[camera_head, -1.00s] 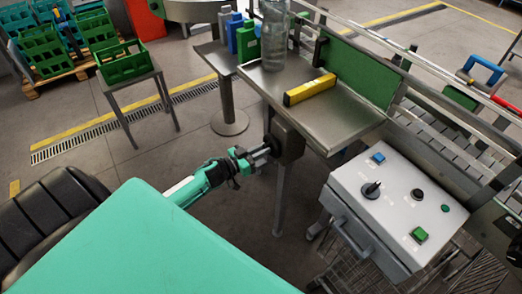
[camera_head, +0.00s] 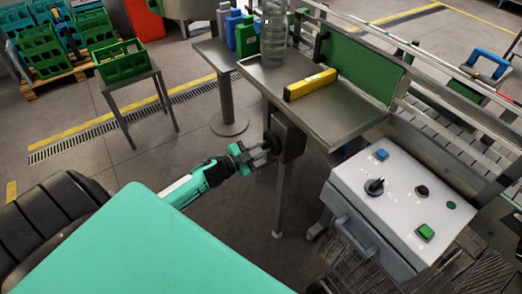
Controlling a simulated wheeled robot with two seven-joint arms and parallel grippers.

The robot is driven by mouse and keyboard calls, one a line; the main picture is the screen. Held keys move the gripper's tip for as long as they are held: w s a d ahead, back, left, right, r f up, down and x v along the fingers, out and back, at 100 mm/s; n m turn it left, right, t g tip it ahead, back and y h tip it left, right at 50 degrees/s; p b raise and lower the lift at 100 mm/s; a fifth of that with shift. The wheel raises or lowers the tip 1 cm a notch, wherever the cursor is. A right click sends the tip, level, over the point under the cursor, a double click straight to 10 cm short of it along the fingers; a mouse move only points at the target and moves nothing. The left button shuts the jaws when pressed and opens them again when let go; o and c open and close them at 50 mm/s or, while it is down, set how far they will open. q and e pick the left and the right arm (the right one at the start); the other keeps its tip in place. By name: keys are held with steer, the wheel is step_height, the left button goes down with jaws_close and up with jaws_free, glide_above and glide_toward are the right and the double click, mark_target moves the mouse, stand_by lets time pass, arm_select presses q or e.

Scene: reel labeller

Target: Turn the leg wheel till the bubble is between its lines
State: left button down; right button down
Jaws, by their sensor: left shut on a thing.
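A yellow spirit level (camera_head: 310,85) lies on the small steel table (camera_head: 335,120). Its bubble and lines are too small to read. A dark leg wheel (camera_head: 274,142) sits below the table's near left corner, beside a dark bracket on the leg. My left gripper (camera_head: 265,150) comes in from the left and is shut on the wheel's rim, partly covering it. My right gripper is not in view.
A grey control box (camera_head: 400,205) with a knob and buttons stands to the right. Open floor lies left of the table leg.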

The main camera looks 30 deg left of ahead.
arm_select(q)
steer(key=m, duration=0.1)
steer(key=m+b, duration=0.1)
steer(key=m, duration=0.1)
steer(key=m+b, duration=0.1)
steer(key=shift+d+f+m, duration=0.1)
steer(key=shift+f+m, duration=0.15)
steer(key=shift+m, duration=0.05)
steer(key=m+b, duration=0.1)
steer(key=m, duration=0.2)
steer(key=shift+m+b, duration=0.3)
steer(key=shift+b, duration=0.1)
steer(key=shift+m, duration=0.6)
steer(key=shift+b, duration=0.3)
steer(key=c, duration=1.4)
jaws_free()
steer(key=shift+o, duration=0.2)
steer(key=shift+s, duration=0.1)
